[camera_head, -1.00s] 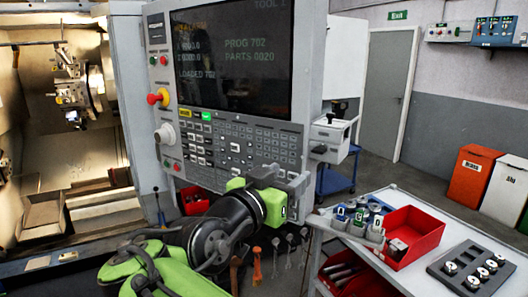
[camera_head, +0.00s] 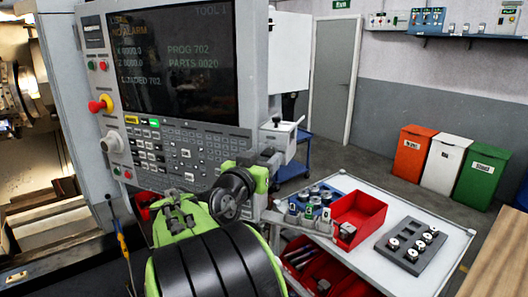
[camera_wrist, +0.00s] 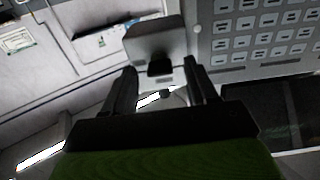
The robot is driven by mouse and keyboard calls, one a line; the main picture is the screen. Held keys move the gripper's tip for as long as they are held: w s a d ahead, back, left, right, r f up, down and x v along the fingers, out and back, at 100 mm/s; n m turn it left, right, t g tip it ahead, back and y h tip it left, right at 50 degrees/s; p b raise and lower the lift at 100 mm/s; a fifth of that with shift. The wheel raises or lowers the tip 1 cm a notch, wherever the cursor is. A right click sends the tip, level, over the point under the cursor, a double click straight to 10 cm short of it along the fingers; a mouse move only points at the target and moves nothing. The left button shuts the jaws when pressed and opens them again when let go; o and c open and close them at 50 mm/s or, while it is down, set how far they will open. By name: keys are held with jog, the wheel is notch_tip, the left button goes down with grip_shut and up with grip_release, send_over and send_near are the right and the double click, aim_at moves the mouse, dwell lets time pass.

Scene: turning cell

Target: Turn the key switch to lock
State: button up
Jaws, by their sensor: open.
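The machine's control panel (camera_head: 180,60) stands at the centre left with a lit screen and rows of keys. I cannot make out a key switch with certainty. A grey box (camera_head: 277,138) sits at the panel's right side, with a small dark part on its top. In the wrist view, a grey block (camera_wrist: 155,38) with a dark part below it lies just ahead of my gripper (camera_wrist: 160,68). My gripper's two dark fingers are apart, with nothing seen held. In the head view my gripper (camera_head: 270,160) is near the panel's lower right edge, partly hidden by my wrist.
A white-topped cart (camera_head: 400,275) at the right bears a red bin (camera_head: 365,215), a dark tray (camera_head: 400,252) and several small parts. An orange bin (camera_head: 411,150), a white bin (camera_head: 443,165) and a green bin (camera_head: 480,178) stand along the back wall.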

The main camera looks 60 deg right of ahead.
jog(key=shift+d, duration=0.6)
jog(key=c, duration=1.1)
jog(key=shift+o, duration=0.2)
